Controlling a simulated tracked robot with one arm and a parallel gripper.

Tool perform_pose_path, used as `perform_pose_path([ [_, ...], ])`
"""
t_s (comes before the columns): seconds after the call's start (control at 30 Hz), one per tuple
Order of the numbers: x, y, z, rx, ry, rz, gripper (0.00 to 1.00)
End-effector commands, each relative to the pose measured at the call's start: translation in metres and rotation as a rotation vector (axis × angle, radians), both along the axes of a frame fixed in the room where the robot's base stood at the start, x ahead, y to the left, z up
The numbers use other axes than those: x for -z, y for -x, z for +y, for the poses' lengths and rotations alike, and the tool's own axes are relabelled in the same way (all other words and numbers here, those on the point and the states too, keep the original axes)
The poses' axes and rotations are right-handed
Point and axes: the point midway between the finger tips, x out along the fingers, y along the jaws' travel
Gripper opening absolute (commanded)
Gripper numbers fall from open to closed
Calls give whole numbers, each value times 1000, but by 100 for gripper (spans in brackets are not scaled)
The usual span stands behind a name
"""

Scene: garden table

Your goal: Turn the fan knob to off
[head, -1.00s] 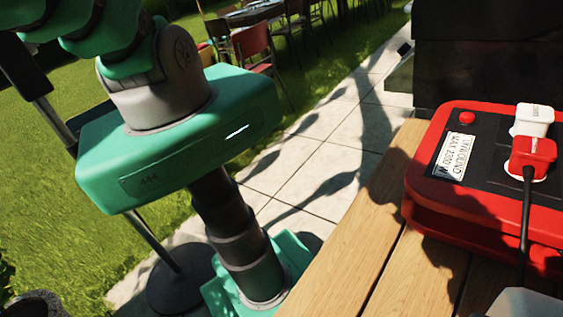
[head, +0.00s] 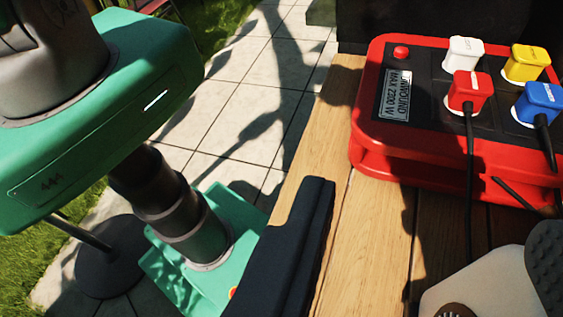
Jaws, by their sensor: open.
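The fan and its knob cannot be made out for certain. My gripper (head: 420,215) shows only in part and is open, with nothing seen between its jaws. A long dark jaw-like piece (head: 292,248) reaches up from the bottom, in front of the table's left edge. At the lower right is a pale rounded piece (head: 490,282) with a dark ribbed pad (head: 548,258) and a small dark round part (head: 456,311). I cannot tell for certain whether this pale piece is my gripper's other side.
A red power box (head: 375,145) stands on the wooden table (head: 345,245), with white (head: 463,52), red (head: 468,92), yellow (head: 527,62) and blue (head: 541,103) plugs. Dark cables run toward me. Left of the table edge lie paving (head: 245,110) and a round stand foot (head: 108,270).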

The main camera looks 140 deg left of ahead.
Motion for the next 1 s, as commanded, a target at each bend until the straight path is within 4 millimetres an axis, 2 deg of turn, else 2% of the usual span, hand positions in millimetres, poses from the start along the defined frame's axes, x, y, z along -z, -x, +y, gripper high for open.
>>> perform_pose_path([
  [0.1,-1,11,0,0,0,3,57],
  [0.3,-2,21,0,0,-1,1,57],
  [1.0,-2,21,0,7,1,-1,57],
])
